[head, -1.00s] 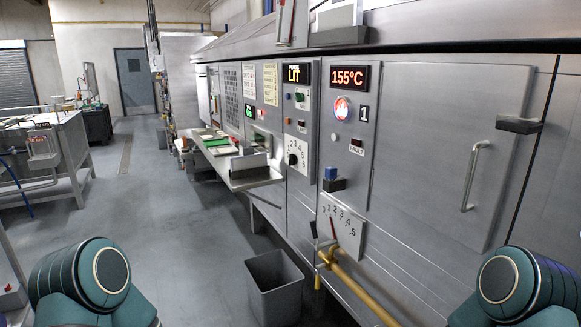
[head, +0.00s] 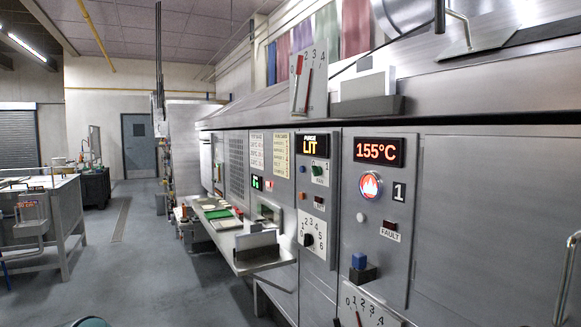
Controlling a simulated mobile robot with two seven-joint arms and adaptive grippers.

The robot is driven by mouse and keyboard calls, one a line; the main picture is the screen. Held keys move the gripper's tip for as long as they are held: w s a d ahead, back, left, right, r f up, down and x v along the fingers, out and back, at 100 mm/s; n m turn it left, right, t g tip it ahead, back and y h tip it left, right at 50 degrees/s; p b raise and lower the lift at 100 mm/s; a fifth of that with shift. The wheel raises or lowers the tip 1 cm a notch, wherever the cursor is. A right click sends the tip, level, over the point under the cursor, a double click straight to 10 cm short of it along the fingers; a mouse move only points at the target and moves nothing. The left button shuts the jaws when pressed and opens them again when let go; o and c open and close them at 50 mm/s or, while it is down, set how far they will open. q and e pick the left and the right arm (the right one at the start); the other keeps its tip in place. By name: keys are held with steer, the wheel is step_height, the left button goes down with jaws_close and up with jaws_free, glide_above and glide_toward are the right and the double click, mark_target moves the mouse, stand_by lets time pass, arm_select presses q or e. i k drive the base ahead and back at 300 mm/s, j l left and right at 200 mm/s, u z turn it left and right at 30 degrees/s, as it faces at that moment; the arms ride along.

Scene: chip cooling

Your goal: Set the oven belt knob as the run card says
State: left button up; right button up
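A black knob (head: 309,240) sits on a white numbered dial plate (head: 318,228) on the oven's front panel, below the small switches. Its pointer is too small to read. Two printed sheets, one pale (head: 257,151) and one yellowish (head: 278,157), are fixed to the panel left of the lit "LIT" display (head: 313,146). Their text is too small to read, and I cannot tell whether either is the run card. Neither gripper is in view. Only a sliver of my own arm shows at the bottom left edge.
A shelf (head: 262,262) with papers and a green item juts out from the panel below the knob's height. A display (head: 379,151) reads 155°C. A blue button block (head: 361,262) and another dial (head: 368,308) are nearer. Open floor (head: 130,260) lies left.

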mark_target(307, 238)
steer(key=i+j+z, duration=0.1)
steer(key=j, duration=0.25)
steer(key=i+j, duration=0.25)
steer(key=j, duration=0.15)
steer(key=i+j+z, duration=0.15)
steer(key=j, duration=0.2)
steer(key=i+j, duration=0.15)
steer(key=j, duration=0.25)
steer(key=i+j+z, duration=0.15)
steer(key=j, duration=0.25)
steer(key=i+j+z, duration=0.1)
steer(key=j, duration=0.3)
